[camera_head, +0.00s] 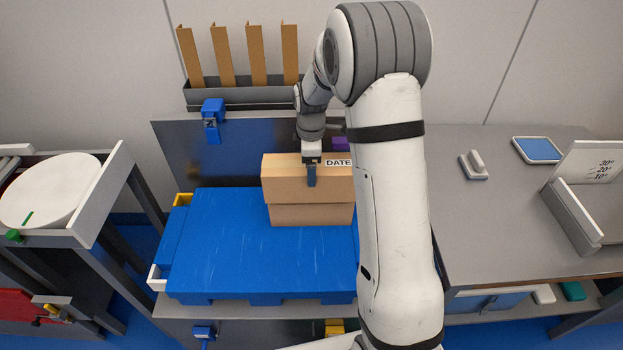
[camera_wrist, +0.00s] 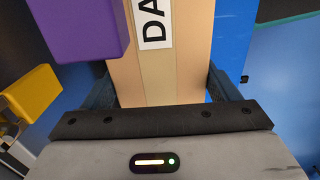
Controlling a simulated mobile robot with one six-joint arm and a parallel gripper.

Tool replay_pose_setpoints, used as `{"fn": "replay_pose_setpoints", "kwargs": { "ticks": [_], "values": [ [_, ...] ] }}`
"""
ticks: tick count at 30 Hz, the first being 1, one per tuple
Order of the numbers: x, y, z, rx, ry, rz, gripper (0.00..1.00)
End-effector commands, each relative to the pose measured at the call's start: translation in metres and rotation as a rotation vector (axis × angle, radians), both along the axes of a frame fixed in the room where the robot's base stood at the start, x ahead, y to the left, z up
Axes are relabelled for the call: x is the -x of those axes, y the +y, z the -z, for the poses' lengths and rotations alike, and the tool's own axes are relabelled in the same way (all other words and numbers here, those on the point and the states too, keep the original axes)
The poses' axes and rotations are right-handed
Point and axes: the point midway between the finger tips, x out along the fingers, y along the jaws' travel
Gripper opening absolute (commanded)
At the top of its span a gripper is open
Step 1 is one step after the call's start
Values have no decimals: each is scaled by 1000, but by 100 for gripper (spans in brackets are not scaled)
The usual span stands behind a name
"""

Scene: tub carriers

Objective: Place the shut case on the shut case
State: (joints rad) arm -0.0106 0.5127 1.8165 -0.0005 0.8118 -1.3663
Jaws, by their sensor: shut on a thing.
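My gripper (camera_head: 311,178) is shut on a tan cardboard case (camera_head: 283,182), with its fingers on two opposite sides. The held case looks level, its top is shut, and it has a white label with black letters reading "DATE". In the wrist view the held case (camera_wrist: 186,70) fills the space between the fingers, with a strip of tape along its top. A second tan case (camera_head: 312,215) stands on the blue pallet (camera_head: 215,240), directly below the held one in the head view. The held case hides the second case's top, so I cannot tell whether the two touch.
A purple object (camera_wrist: 75,25) and a yellow one (camera_wrist: 30,95) are close to the held case in the wrist view. Behind the pallet is a dark panel (camera_head: 190,150). A grey bench (camera_head: 480,220) stands right. The pallet's left part is bare.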

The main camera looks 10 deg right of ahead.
Motion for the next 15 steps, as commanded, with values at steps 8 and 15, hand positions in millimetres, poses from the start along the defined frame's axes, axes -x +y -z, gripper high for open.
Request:
{"fn": "replay_pose_setpoints", "kwargs": {
  "ticks": [8, 15],
  "values": [
    [-21, -5, -2, 0, -3, 2, 11],
    [-27, -6, 15, 0, 1, 2, 11]
  ]
}}
